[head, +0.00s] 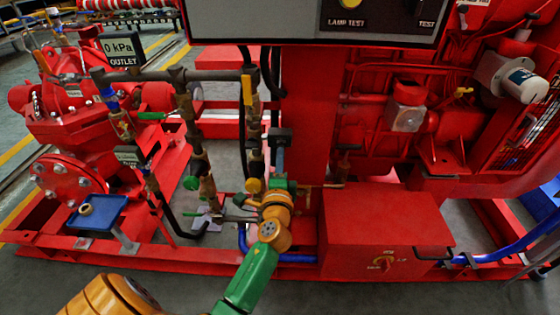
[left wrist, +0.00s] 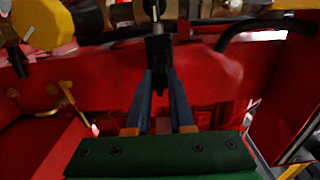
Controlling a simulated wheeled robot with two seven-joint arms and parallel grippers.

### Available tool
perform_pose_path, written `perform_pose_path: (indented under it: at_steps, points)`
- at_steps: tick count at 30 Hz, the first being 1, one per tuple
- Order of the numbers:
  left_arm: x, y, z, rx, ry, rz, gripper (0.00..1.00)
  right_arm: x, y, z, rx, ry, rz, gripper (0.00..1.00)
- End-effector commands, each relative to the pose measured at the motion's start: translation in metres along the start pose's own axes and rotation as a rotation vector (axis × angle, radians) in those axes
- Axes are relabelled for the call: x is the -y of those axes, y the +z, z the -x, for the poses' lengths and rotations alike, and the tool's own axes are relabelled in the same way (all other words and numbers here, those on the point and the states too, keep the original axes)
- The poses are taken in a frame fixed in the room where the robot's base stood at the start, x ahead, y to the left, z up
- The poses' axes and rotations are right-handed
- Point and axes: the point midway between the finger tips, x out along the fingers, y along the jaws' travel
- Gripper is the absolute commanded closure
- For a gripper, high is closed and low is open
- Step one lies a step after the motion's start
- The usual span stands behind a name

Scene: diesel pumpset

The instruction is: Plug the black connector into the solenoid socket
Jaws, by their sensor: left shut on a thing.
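In the head view my left arm comes in from the bottom left, and its gripper (head: 278,152) points up beside the vertical pipes. It is shut on the black connector (head: 281,135). In the left wrist view the two dark blue fingers of the gripper (left wrist: 160,78) close on the connector (left wrist: 158,48), which stands out beyond the fingertips. A narrow dark part shows just past the connector; I cannot tell if they touch. I cannot make out the solenoid socket for certain in either view. My right gripper is in neither view.
Vertical pipes with valves (head: 195,135) stand left of my gripper, and a red column (head: 318,120) stands to its right. A grey control panel (head: 375,20) hangs above. A red box (head: 385,225) sits at the lower right, and a blue tray (head: 98,212) at the left.

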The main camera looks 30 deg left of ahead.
Motion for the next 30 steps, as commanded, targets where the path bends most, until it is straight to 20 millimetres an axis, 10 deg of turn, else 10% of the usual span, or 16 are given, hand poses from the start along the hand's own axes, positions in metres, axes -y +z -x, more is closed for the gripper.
perform_pose_path:
  at_steps: [30]
  points:
    - [0.0,0.0,-0.023,0.001,-0.001,0.0,1.0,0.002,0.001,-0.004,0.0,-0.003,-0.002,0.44]
